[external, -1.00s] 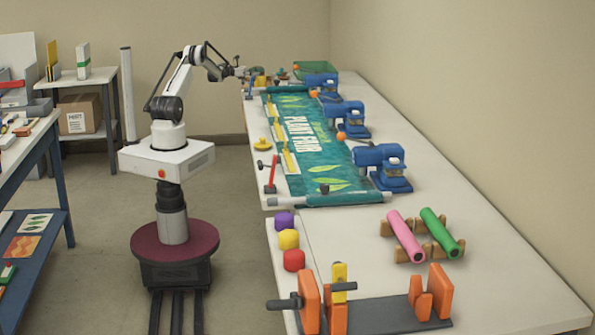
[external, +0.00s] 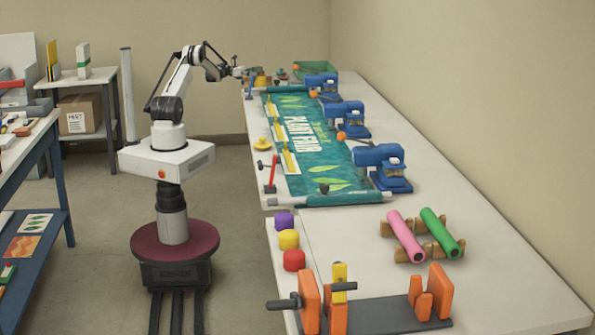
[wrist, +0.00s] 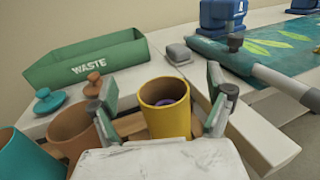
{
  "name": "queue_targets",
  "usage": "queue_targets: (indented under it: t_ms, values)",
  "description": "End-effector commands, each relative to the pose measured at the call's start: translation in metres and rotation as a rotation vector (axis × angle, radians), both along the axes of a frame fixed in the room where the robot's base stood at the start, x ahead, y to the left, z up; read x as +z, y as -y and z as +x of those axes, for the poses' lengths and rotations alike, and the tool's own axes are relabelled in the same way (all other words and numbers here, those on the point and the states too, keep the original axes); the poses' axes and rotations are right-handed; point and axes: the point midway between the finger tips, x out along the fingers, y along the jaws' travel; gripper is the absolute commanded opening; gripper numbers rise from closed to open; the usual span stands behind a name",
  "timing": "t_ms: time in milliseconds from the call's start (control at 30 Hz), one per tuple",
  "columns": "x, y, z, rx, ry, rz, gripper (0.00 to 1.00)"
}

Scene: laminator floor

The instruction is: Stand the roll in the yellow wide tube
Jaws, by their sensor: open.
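The yellow wide tube (wrist: 165,112) stands upright in the wrist view, its open mouth facing up. A purple round end (wrist: 165,101) shows low inside it; I take it for the end of the roll, but most of it is hidden by the tube wall. My gripper (wrist: 162,95) is open, with one finger left of the tube and one right of it, apparently holding nothing. In the external view my gripper (external: 238,72) is at the far left end of the long table, and the tube there is small and partly hidden.
A green waste bin (wrist: 90,62) stands behind. Brown (wrist: 72,132) and teal (wrist: 25,155) tubes and knobbed lids (wrist: 48,100) crowd the left. A grey block (wrist: 178,53) lies behind the yellow tube. The banner (external: 310,140) and blue presses (external: 380,163) fill the table nearer the external camera.

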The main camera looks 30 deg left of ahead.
Motion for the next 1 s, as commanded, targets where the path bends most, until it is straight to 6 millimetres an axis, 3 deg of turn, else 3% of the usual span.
queue_targets:
  t_ms: [500,1000]
  values:
    - [0.000,-0.033,-0.009,0.002,0.000,0.000,0.85]
    - [0.000,-0.034,-0.009,0.001,0.000,0.000,0.85]
